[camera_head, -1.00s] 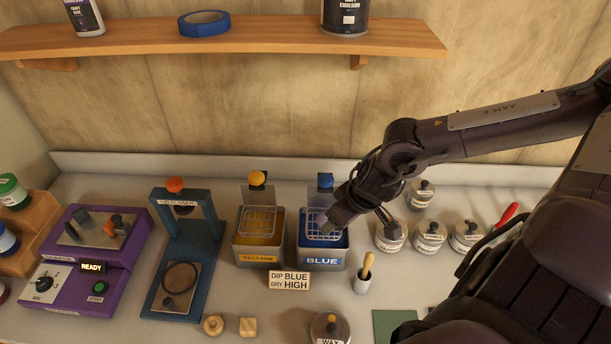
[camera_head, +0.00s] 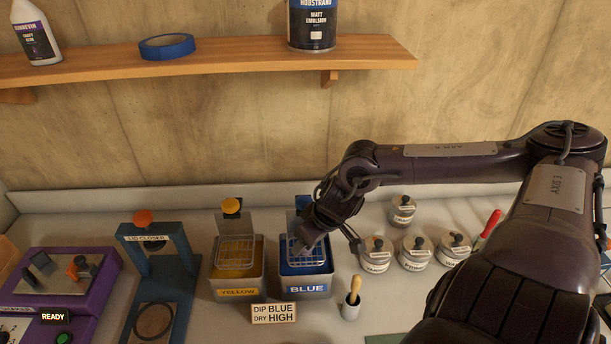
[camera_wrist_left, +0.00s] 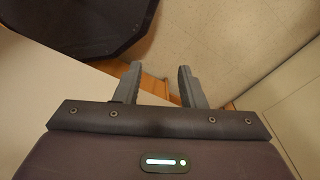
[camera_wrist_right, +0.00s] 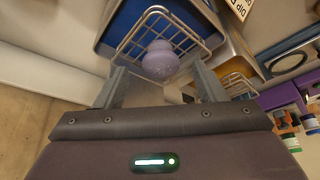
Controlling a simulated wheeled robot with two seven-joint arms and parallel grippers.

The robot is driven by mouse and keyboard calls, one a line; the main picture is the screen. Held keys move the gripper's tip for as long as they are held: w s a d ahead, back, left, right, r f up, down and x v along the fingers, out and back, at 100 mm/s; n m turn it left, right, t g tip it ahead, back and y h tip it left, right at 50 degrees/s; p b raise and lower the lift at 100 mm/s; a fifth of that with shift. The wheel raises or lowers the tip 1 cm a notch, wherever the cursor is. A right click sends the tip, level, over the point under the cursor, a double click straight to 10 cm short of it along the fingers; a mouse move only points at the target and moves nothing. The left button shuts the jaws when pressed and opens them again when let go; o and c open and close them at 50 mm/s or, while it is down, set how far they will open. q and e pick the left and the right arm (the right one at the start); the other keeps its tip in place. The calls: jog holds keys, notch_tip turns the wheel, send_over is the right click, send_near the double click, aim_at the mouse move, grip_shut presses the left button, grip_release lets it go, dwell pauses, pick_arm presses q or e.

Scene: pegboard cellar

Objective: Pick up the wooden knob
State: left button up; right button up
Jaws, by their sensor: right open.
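In the right wrist view a rounded, pale lavender knob (camera_wrist_right: 160,60) sits in the wire basket (camera_wrist_right: 151,14) at the blue tank. No bare wood shows on it. My right gripper (camera_wrist_right: 162,88) is open, its fingers on either side of the knob's near end, with the knob just beyond the tips; I cannot tell if they touch. In the head view the right gripper (camera_head: 303,246) is over the blue tank (camera_head: 305,288) and hides the knob. My left gripper (camera_wrist_left: 156,78) is open and empty, away from the bench, and out of the head view.
The yellow tank (camera_head: 238,291) with its basket stands just left of the blue one. A lid closer (camera_head: 180,270) and a purple machine (camera_head: 98,290) reading READY are farther left. A shelf (camera_head: 210,62) runs above.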

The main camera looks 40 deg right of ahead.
jog(key=shift+w+d+f+b, duration=0.1)
jog(key=shift+f+b, duration=0.65)
jog(key=shift+f, duration=0.1)
jog(key=shift+w+a, duration=0.2)
pick_arm(q)
jog(key=f, duration=0.1)
jog(key=s+f, duration=0.1)
jog(key=f, duration=0.1)
jog(key=shift+d+r, duration=0.1)
pick_arm(e)
jog(key=shift+c, duration=0.2)
jog(key=c, duration=1.1)
pick_arm(q)
jog(key=shift+r, duration=0.15)
pick_arm(e)
jog(key=shift+d+r, duration=0.1)
